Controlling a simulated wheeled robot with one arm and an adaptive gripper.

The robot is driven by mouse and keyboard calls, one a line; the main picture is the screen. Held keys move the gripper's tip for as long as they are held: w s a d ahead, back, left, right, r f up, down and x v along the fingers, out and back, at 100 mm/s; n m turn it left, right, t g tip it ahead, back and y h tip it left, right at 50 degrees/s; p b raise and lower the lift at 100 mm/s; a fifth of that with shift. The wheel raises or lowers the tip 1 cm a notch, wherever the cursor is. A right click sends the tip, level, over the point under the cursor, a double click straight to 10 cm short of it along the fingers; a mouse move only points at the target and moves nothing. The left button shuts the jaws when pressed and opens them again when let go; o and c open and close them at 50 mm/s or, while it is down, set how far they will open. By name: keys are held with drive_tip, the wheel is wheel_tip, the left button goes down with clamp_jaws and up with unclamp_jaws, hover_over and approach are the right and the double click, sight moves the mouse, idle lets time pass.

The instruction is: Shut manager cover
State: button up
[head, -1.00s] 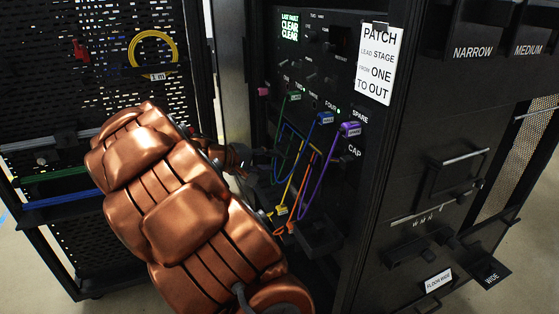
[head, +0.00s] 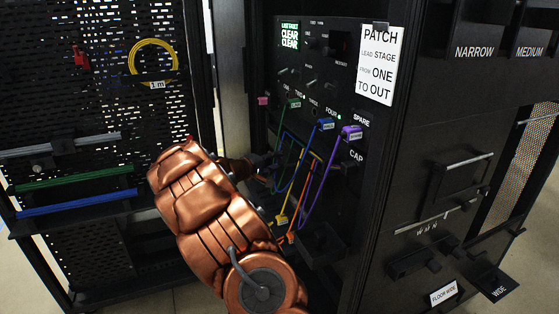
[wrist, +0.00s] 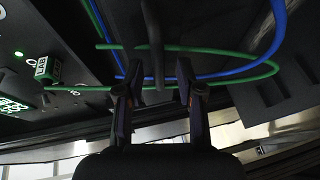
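I cannot surely pick out the manager cover. A tall grey upright strip (head: 230,75) stands at the left edge of the black patch panel (head: 318,95). My copper arm reaches in from below, and my gripper (head: 266,165) is small and dark beside the left side of the looped cables. In the wrist view my gripper (wrist: 157,88) has its two fingers apart. A dark narrow bar (wrist: 152,40) shows between and beyond the fingers; I cannot tell if they touch it. A green cable (wrist: 220,52) and a blue cable (wrist: 268,50) cross close beyond the fingertips.
Green, blue, yellow, orange and purple cables hang from the panel, with a purple plug (head: 351,133) at the right. A perforated side panel (head: 100,75) with a yellow coil (head: 153,57) stands at left. Black bins (head: 490,30) and a handled drawer (head: 462,180) are at right.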

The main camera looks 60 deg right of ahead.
sight(284, 159)
drive_tip(key=shift+x, duration=1.15)
drive_tip(key=shift+c, duration=0.4)
clamp_jaws()
